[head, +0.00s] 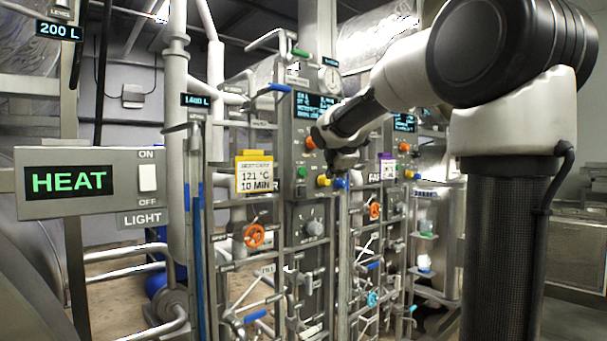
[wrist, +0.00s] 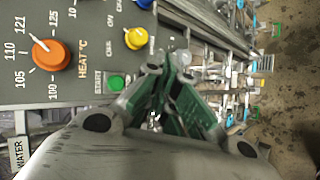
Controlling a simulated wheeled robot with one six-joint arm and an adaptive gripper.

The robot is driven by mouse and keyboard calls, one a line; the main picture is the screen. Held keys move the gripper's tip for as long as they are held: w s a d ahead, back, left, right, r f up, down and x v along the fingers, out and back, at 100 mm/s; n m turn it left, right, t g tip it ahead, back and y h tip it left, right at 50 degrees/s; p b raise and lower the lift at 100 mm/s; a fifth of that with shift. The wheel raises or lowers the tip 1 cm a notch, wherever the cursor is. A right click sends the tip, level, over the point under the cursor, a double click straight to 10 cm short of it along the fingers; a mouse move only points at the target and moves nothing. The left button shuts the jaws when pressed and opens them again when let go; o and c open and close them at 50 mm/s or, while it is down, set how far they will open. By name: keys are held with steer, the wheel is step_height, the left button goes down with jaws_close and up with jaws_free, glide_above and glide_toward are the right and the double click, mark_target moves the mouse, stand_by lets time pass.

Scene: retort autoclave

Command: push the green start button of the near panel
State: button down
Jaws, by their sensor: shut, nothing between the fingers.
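The near panel (head: 300,205) is a grey upright face with a lit display. Its green start button (head: 302,171) sits below an orange knob (head: 309,143). In the wrist view the green start button (wrist: 116,82) is beside the word START, left of my gripper (wrist: 172,64). My gripper is shut and empty, with its green-padded fingers together. In the head view my gripper (head: 343,168) is in front of the panel's right side, to the right of the green button. The fingertips do not cover the button; their exact distance from the panel cannot be told.
A yellow knob (wrist: 135,38) is close to the fingers in the wrist view, and the orange knob (wrist: 48,53) is farther left. A yellow-framed sign (head: 254,174) hangs left of the panel. Pipes and an orange valve wheel (head: 254,235) stand around it. A HEAT box (head: 92,181) is far left.

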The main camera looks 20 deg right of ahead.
mark_target(302, 172)
steer(key=w+a, duration=0.2)
steer(key=w, duration=0.6)
steer(key=shift+w+a, duration=0.15)
steer(key=shift+a, duration=0.2)
steer(key=shift+w, duration=0.1)
stand_by(1.3)
steer(key=shift+w+a, duration=0.15)
steer(key=shift+w, duration=0.15)
steer(key=shift+w+a, duration=0.2)
steer(key=shift+w, duration=0.45)
stand_by(0.8)
steer(key=shift+s, duration=0.1)
steer(key=shift+s+d, duration=0.3)
steer(key=shift+s, duration=0.65)
